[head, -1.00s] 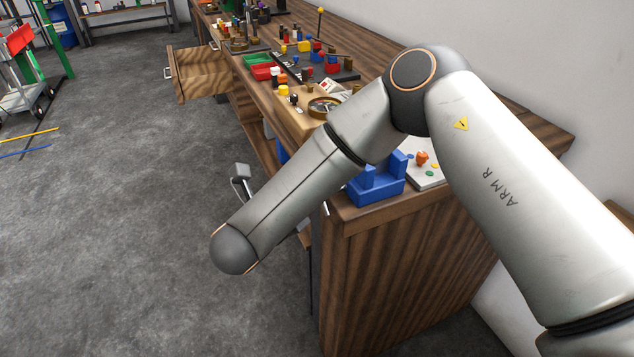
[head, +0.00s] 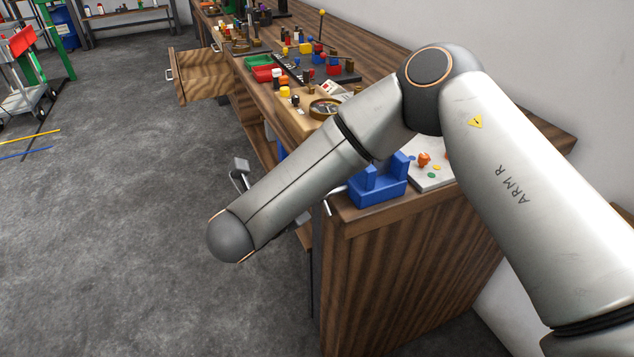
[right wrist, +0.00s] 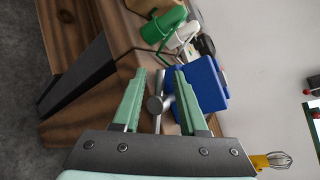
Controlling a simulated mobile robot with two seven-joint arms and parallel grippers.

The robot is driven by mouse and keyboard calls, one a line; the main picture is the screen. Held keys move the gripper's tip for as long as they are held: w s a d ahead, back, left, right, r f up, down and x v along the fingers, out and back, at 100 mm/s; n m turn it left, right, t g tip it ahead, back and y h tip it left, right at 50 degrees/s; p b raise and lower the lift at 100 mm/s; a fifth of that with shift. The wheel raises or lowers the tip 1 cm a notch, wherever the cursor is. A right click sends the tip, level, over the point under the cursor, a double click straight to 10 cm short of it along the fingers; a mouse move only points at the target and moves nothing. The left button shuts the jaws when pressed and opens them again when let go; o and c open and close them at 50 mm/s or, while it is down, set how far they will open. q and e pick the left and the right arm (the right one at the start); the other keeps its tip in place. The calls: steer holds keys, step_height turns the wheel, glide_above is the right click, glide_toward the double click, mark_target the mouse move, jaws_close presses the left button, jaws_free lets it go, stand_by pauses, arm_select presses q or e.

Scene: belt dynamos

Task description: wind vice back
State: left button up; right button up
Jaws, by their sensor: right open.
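The blue vice (head: 376,190) sits on the near end corner of the wooden bench, with part of its metal handle (head: 335,197) showing at its left side. In the right wrist view the blue vice (right wrist: 205,85) is just beyond my fingers, and its grey handle (right wrist: 157,104) with a crossing bar stands between them. My right gripper (right wrist: 160,78) is open, one green finger on each side of the handle; contact cannot be told. My left gripper is not in view.
The wooden bench (head: 400,255) carries a white board (head: 436,176) beside the vice, a round gauge (head: 325,108) and red and green trays (head: 262,73). A drawer (head: 203,73) stands open farther back.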

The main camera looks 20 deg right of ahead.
steer(key=v, duration=1.2)
steer(key=shift+a, duration=0.25)
steer(key=shift+s, duration=0.1)
